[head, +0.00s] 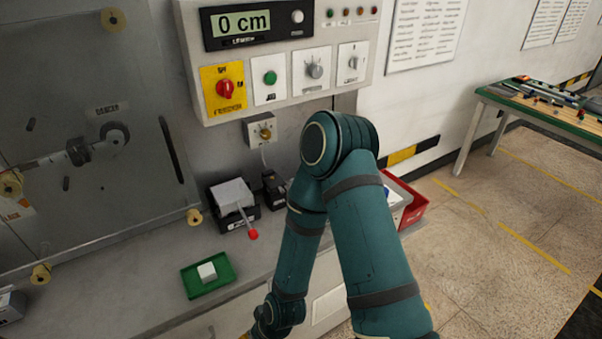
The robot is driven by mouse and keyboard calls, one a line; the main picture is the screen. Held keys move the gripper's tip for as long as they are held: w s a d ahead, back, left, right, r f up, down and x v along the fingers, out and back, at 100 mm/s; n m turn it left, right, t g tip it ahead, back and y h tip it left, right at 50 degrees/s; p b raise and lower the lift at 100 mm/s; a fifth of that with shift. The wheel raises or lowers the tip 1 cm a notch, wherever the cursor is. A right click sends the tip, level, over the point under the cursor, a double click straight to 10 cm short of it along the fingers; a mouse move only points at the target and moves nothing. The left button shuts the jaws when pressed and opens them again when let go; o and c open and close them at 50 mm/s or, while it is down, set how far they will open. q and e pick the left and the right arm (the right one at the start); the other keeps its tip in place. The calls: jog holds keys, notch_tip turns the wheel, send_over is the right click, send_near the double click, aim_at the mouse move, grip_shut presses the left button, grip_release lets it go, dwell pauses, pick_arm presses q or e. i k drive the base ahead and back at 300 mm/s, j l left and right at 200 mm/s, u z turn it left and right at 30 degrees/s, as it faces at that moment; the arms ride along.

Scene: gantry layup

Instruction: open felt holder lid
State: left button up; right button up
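No part is plainly marked as the felt holder. A small dark box with a pale grey top (232,192) stands on the bench; a lever with a red knob (253,234) sticks out from it towards the front. Its top looks shut. A smaller black holder (274,188) stands just right of it, partly hidden by my arm; I cannot tell whether it has a lid. My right arm rises from the bottom edge, bends at the elbow and reaches down to the wrist at the bottom edge, where its gripper is out of view. My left gripper is not in view.
A green tray (190,281) with a white block (207,272) lies on the bench. A control panel (283,107) showing "0 cm" hangs above. A large clear cover (60,190) spans the left. A red bin (413,213) is behind my arm. The bench around the tray is clear.

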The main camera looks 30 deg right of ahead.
aim_at(273, 182)
jog(key=z, duration=0.85)
